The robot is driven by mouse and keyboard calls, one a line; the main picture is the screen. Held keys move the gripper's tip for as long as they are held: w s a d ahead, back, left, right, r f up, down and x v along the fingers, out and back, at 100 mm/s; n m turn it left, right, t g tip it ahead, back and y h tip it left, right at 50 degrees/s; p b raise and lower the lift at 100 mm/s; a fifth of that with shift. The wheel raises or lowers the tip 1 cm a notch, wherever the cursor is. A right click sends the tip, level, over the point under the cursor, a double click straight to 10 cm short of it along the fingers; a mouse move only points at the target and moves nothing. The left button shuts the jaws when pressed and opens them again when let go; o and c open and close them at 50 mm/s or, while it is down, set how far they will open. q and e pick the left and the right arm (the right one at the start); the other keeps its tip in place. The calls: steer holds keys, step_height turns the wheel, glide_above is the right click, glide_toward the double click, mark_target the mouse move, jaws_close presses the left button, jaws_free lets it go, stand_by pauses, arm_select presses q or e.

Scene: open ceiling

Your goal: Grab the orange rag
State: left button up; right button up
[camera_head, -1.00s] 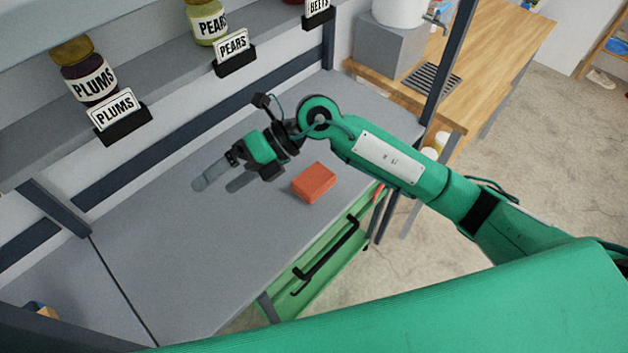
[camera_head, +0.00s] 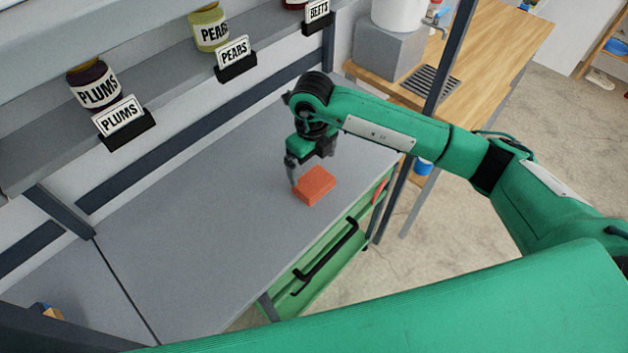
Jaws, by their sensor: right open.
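The orange rag (camera_head: 316,187) is a small folded block lying on the grey worktop near its front edge. My right gripper (camera_head: 296,182) points down at the rag's left and far side, close to it. Its jaws are open, and nothing shows between them. One finger shows beside the rag's left edge; the other is hard to make out. I cannot tell whether the gripper touches the rag. My left gripper is not in view.
The grey worktop (camera_head: 190,235) is clear to the left. A shelf above holds a plums jar (camera_head: 94,86) and a pears jar (camera_head: 209,28) with label stands. A green drawer (camera_head: 325,262) with a black handle is below. A dark upright post (camera_head: 440,65) stands behind my right arm.

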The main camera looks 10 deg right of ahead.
mark_target(314, 181)
step_height(314, 181, down, 3)
steer(key=shift+r, duration=0.2)
steer(key=f+p, duration=0.1)
steer(key=f, duration=0.1)
steer(key=f+p, duration=0.2)
steer(key=shift+s+d+f, duration=0.1)
steer(key=shift+d+f, duration=0.1)
steer(key=shift+f, duration=0.4)
steer(key=c, duration=0.7)
